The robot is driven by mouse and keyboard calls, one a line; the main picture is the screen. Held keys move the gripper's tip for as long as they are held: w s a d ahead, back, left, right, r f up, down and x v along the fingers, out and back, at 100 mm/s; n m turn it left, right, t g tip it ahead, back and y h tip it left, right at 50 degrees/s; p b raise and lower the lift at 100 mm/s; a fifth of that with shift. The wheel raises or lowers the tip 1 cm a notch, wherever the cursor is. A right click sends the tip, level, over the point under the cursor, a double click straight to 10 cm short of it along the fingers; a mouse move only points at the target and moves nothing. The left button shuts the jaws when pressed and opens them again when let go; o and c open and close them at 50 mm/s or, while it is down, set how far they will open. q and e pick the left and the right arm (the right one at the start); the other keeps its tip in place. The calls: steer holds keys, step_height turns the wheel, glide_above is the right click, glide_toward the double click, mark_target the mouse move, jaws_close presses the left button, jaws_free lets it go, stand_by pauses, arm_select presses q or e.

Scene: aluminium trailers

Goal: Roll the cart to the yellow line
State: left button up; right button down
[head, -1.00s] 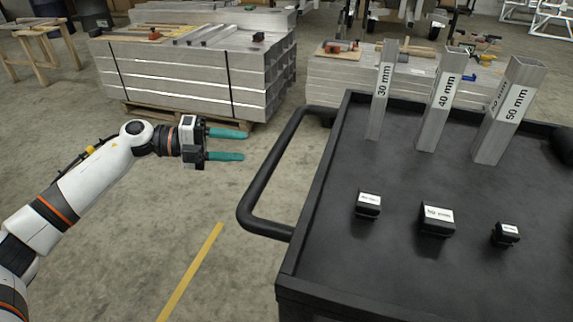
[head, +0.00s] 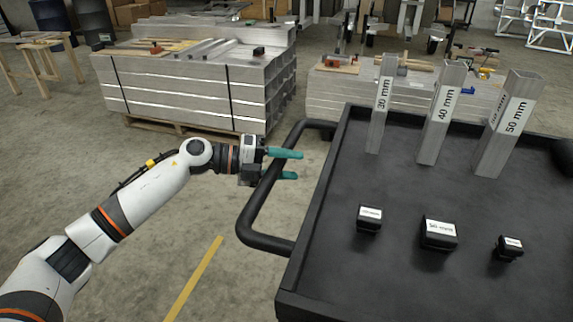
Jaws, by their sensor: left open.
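The cart (head: 335,285) is black with a flat tray top and fills the right side of the head view. Its black tubular handle (head: 262,200) loops out from the cart's left side. My left gripper (head: 287,164) has teal fingers and is open. It points right, and in the picture its fingers overlap the upper part of the handle; I cannot tell whether they touch it. The yellow line (head: 195,280) lies on the floor at lower centre-left, left of the cart and handle. My right gripper is out of view.
Three upright aluminium tubes, the 30 mm (head: 381,105), 40 mm (head: 440,115) and 50 mm (head: 505,125), stand on the cart. Three small labelled black pieces lie in front of them. Stacked aluminium profiles (head: 180,90) stand behind on a pallet.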

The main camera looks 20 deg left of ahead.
arm_select(q)
steer(key=shift+c, duration=0.4)
jaws_close()
steer(key=shift+a, duration=0.15)
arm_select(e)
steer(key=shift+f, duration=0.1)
